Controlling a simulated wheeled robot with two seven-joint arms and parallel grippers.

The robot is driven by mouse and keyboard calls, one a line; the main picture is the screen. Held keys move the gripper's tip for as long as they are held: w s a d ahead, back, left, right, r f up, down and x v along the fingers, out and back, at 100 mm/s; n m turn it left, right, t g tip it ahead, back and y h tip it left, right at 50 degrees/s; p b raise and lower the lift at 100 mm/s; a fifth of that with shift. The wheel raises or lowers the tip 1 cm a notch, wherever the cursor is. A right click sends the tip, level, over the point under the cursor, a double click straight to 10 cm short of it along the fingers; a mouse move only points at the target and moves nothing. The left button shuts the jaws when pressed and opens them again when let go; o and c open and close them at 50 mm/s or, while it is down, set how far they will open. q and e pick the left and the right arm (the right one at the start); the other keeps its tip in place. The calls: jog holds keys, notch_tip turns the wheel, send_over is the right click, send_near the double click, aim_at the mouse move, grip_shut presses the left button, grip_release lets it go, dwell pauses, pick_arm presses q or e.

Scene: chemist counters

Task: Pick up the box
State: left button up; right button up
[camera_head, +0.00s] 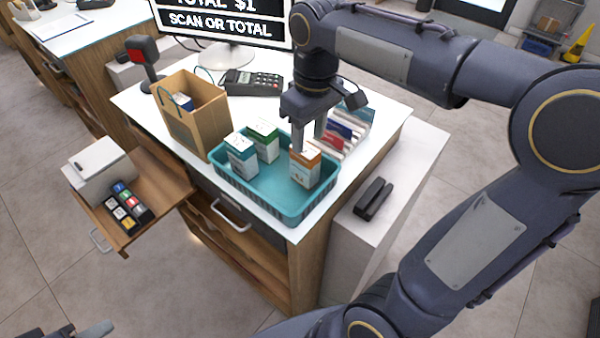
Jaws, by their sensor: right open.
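A teal tray (285,208) on the white counter holds three small boxes standing upright. The orange-topped box (305,170) is at the right, the green-topped box (263,141) is at the back, and the teal-topped box (241,156) is at the left. My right gripper (308,142) points down, open, with its fingers at the top of the orange-topped box. I cannot tell whether they touch it. My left gripper (68,331) shows only in part at the bottom left edge, away from the boxes.
A paper bag (200,118) stands left of the tray, with a card terminal (252,83) behind it. A rack of colored packets (343,131) is close behind the gripper. A black stapler-like object (373,199) lies on the right ledge.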

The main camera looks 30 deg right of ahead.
aim_at(305, 148)
jog(key=shift+w+f, duration=0.3)
jog(key=shift+w, duration=0.35)
jog(key=shift+w+f, duration=0.2)
jog(key=shift+f, duration=0.05)
notch_tip(305, 148, down, 7)
jog(key=shift+d+f, duration=0.1)
jog(key=shift+c, duration=0.2)
jog(key=c, duration=0.7)
